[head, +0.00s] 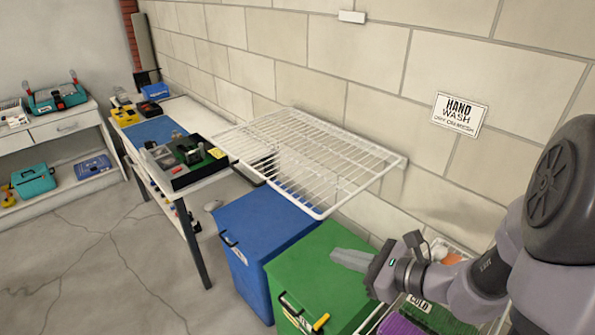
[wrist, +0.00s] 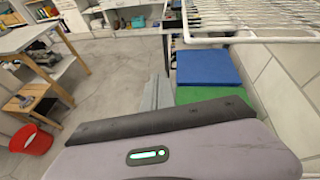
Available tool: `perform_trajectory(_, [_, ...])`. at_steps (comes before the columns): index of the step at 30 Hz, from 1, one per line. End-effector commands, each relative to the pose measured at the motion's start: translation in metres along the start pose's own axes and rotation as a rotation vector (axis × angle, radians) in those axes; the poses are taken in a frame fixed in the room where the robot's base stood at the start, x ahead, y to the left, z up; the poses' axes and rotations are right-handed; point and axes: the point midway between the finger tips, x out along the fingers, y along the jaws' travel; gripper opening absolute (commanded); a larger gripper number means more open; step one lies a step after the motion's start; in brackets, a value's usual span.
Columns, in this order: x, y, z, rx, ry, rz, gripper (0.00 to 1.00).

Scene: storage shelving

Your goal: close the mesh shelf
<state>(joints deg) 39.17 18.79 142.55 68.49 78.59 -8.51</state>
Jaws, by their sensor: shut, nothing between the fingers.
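The white wire mesh shelf (head: 315,158) juts out from the block wall, roughly level, above the blue and green bins. Its underside and edge also show in the wrist view (wrist: 250,20) at the upper right. My gripper (head: 335,257) is shut and empty, with its grey fingers over the green bin, below and to the right of the shelf's front corner. The fingers (wrist: 155,92) also show in the wrist view, apart from the shelf.
The blue bin (head: 255,225) and green bin (head: 320,270) stand below the shelf. A workbench (head: 195,180) with tools is to the left. A crate of items (head: 430,315) lies below my arm. The floor at left is mostly clear.

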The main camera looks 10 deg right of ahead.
Motion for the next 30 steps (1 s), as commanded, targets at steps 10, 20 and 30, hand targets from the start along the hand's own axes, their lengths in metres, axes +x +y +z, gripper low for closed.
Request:
perform_trajectory(10, [0.021,-0.038,-0.031,0.164,-0.041,-0.137,0.00])
perform_trajectory(20, [0.093,-0.048,-0.029,0.161,-0.040,-0.135,0.00])
perform_trajectory(30, [0.077,-0.053,0.010,0.162,-0.039,-0.138,0.00])
